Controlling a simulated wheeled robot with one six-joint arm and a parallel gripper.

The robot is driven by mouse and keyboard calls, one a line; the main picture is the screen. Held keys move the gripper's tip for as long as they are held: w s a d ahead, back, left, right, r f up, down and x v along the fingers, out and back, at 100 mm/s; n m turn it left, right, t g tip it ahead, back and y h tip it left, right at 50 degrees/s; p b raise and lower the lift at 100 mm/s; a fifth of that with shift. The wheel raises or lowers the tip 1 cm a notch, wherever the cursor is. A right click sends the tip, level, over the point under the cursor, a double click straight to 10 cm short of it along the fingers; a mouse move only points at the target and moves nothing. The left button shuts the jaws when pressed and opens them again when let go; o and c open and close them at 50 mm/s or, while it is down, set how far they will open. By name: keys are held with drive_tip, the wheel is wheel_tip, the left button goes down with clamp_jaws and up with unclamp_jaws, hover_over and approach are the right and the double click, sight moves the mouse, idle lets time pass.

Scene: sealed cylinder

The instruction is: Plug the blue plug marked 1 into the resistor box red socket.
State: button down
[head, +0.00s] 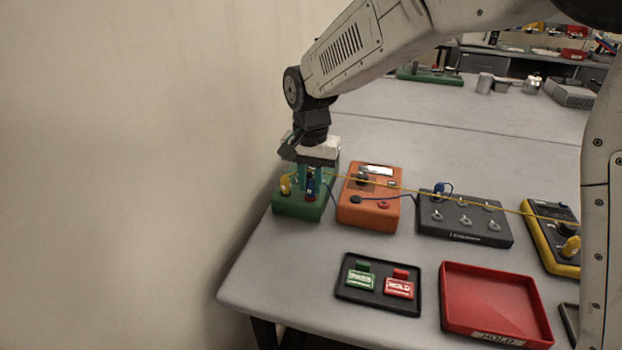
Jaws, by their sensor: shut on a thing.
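My gripper (310,182) points down over the green box (290,209) at the table's left end. It is shut on a blue plug (311,189), which is upright over the box top; its mark is too small to read. A red spot, apparently a socket, shows just below the plug. I cannot tell whether the plug touches it or is in it. A yellow plug (285,185) stands in the same box to the left. No readable label shows which box is the resistor box.
An orange box (370,212) with a red socket (384,205) stands right of the green one. Beyond it are a black switch box (465,237) and a yellow meter (541,245). Yellow and blue leads cross between them. A black tray (378,303) and red tray (490,325) lie in front.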

drive_tip(key=shift+f, duration=0.1)
drive_tip(key=c, duration=1.2)
unclamp_jaws()
wheel_tip(320, 180, up, 8)
drive_tip(key=shift+f, duration=0.1)
drive_tip(key=shift+s+f+n, duration=0.15)
drive_tip(key=shift+n, duration=0.25)
drive_tip(key=shift+n+t, duration=0.7)
drive_tip(key=s+d+r, duration=0.1)
drive_tip(key=s+d, duration=0.8)
drive_tip(key=d, duration=0.1)
drive_tip(key=s+d, duration=1)
drive_tip(key=d, duration=0.1)
drive_tip(key=s+d+r, duration=0.1)
drive_tip(key=s+d, duration=0.8)
drive_tip(key=d, duration=0.1)
drive_tip(key=shift+s+d+r, duration=0.3)
